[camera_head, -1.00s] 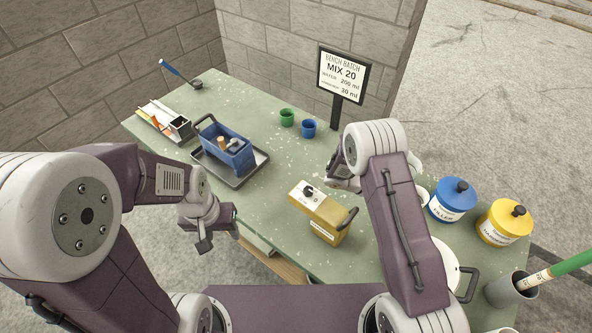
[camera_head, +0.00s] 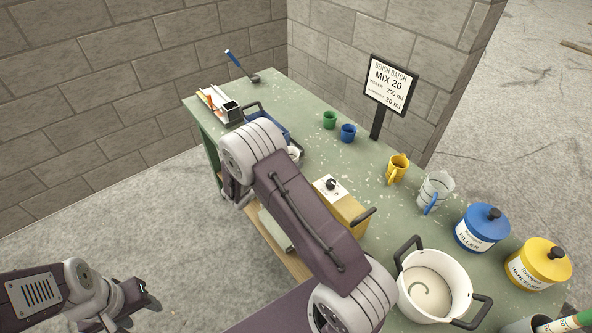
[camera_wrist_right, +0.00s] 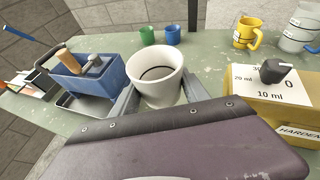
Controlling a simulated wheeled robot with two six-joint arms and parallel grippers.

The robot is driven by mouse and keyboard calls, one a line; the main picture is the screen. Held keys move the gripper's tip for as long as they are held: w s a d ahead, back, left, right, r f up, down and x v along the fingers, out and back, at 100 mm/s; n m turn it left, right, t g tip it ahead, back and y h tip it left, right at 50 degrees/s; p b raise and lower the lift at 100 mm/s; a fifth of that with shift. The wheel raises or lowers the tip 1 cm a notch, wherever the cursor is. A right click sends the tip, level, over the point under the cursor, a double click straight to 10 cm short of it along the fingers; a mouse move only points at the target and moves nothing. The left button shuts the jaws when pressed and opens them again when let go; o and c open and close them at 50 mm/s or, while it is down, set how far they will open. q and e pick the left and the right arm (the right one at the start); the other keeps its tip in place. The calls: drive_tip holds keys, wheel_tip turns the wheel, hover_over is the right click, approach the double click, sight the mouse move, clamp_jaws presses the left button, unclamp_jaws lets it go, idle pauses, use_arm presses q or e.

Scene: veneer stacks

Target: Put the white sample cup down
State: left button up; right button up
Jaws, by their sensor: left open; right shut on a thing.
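The white sample cup (camera_wrist_right: 156,75) is upright between the fingers of my right gripper (camera_wrist_right: 158,97) in the right wrist view. It is empty inside as far as I see, with a dark ring line. The gripper is shut on it, in front of the green bench top, between the blue tool caddy (camera_wrist_right: 88,80) and the yellow dispenser (camera_wrist_right: 268,112). In the head view my right arm hides that gripper and most of the cup. Whether the cup touches the bench, I cannot tell. My left gripper (camera_head: 143,294) is open and empty, low at the left, off the bench.
Green (camera_head: 330,119) and blue (camera_head: 348,132) cups stand behind. A yellow jug (camera_head: 397,168), clear jug (camera_head: 434,191), white pot (camera_head: 435,284), blue tub (camera_head: 482,228) and yellow tub (camera_head: 541,264) crowd the right. Bare bench (camera_wrist_right: 206,63) shows right of the white cup.

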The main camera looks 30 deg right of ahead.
drive_tip(key=f, duration=0.2)
drive_tip(key=b, duration=0.1)
drive_tip(key=shift+w+a+f, duration=0.25)
drive_tip(key=shift+a+f, duration=0.05)
drive_tip(key=shift+f, duration=0.1)
wheel_tip(320, 180, down, 6)
drive_tip(key=shift+r+p, duration=0.25)
drive_tip(key=shift+p, duration=0.1)
drive_tip(key=shift+w+d+f, duration=0.1)
drive_tip(key=shift+f, duration=2.25)
drive_tip(key=shift+f, duration=0.2)
drive_tip(key=o, duration=1.4)
drive_tip(key=shift+c, duration=0.2)
